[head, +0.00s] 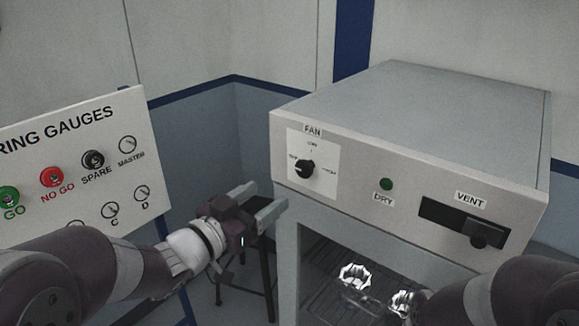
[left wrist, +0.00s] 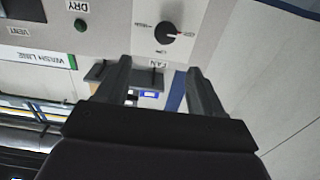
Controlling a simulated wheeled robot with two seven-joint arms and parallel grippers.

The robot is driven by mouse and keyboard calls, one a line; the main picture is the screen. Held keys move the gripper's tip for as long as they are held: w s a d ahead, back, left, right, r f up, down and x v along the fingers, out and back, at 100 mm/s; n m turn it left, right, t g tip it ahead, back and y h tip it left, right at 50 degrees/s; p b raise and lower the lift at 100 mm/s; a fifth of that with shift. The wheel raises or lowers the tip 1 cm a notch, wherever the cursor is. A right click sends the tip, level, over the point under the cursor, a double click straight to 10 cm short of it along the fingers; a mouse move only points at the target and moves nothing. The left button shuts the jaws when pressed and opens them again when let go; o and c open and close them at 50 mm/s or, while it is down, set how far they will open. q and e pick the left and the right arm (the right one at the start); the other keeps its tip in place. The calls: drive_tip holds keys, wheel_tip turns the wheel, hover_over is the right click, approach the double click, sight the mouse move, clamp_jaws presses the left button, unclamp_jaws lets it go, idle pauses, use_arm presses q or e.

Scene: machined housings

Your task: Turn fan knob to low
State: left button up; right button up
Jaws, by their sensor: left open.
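The black fan knob (head: 305,169) sits on a white plate under the FAN label, on the front of a grey cabinet (head: 410,110). LOW is marked above the knob, with marks at left and right. Its pointer seems turned to the left mark.
A green DRY button (head: 386,184) and a VENT slider (head: 478,232) are right of the knob. Shiny metal parts (head: 355,276) lie on a rack in the opening below. A gauge board (head: 75,150) stands at left, with a dark stool (head: 250,275) behind my left gripper.

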sight(302, 169)
use_arm(q)
drive_tip(key=p+x, duration=0.1)
drive_tip(key=x, duration=0.2)
drive_tip(key=a+p+x, duration=0.1)
drive_tip(key=x, duration=0.2)
drive_tip(key=w+p+x, duration=0.1)
drive_tip(key=x, duration=0.2)
drive_tip(key=shift+a+f, duration=0.1)
drive_tip(key=shift+a, duration=0.1)
drive_tip(key=p+x, duration=0.1)
drive_tip(key=x, duration=0.1)
drive_tip(key=shift+d, duration=0.35)
drive_tip(key=shift+s+d, duration=0.1)
drive_tip(key=shift+d, duration=0.4)
drive_tip(key=shift+a+f, duration=0.1)
drive_tip(key=shift+a, duration=0.1)
drive_tip(key=shift+w+a, duration=0.15)
drive_tip(key=shift+w, duration=0.2)
drive_tip(key=shift+c, duration=1.2)
drive_tip(key=c, duration=0.6)
drive_tip(key=shift+s+d, duration=0.1)
drive_tip(key=shift+d, duration=0.1)
drive_tip(key=shift+c, duration=0.9)
